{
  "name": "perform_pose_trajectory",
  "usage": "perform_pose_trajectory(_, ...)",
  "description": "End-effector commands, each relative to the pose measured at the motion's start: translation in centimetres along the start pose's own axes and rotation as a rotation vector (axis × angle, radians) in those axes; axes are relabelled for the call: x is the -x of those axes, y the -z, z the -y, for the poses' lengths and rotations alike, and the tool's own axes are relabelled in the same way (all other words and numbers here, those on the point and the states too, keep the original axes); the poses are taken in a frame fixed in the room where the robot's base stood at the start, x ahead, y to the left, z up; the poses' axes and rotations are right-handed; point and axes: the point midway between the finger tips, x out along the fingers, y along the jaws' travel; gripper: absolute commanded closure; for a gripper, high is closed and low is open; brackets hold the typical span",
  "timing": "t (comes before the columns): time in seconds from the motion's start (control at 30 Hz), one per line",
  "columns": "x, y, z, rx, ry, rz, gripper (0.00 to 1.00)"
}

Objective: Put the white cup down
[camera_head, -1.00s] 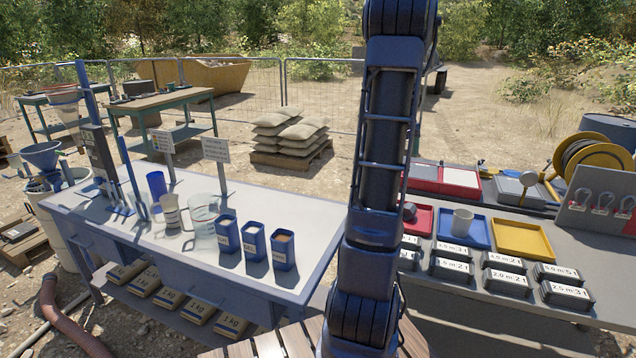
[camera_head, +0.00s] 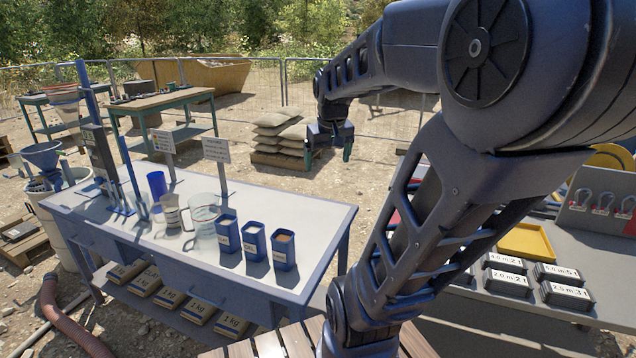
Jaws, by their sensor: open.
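My gripper (camera_head: 329,152) hangs above and beyond the right far corner of the white-topped table (camera_head: 320,230), fingers pointing down. It is open, with nothing visible between the fingers. The white cup on the blue tray at the right bench, seen a second ago, is hidden now behind my arm. A pale cup with dark markings (camera_head: 171,212) stands upright on the white-topped table, left of a clear jug (camera_head: 203,215), well apart from my gripper.
Three blue bins (camera_head: 254,243) and a blue cup (camera_head: 157,184) stand on the white-topped table. Its right end is clear. A yellow tray (camera_head: 527,243) and several labelled dark blocks (camera_head: 503,280) sit on the right bench. Sandbags (camera_head: 280,138) are stacked behind.

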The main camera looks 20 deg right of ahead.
Motion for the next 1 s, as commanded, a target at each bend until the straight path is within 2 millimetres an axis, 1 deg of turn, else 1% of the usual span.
perform_pose_trajectory(0.03, 0.4, -1.3, 1.3, 0.004, 0.010, -0.018, 0.09)
perform_pose_trajectory(0.1, 0.6, -3.0, 2.7, 0.002, 0.025, -0.037, 0.09)
perform_pose_trajectory(0.2, 0.7, -5.1, 4.3, -0.001, 0.044, -0.058, 0.09)
perform_pose_trajectory(0.3, 0.7, -6.7, 5.3, -0.005, 0.059, -0.074, 0.09)
perform_pose_trajectory(0.4, 0.6, -7.7, 6.0, -0.008, 0.069, -0.084, 0.09)
perform_pose_trajectory(0.53, 0.5, -8.2, 6.2, -0.011, 0.074, -0.087, 0.09)
perform_pose_trajectory(1.0, 0.5, -8.2, 6.2, -0.011, 0.073, -0.087, 0.09)
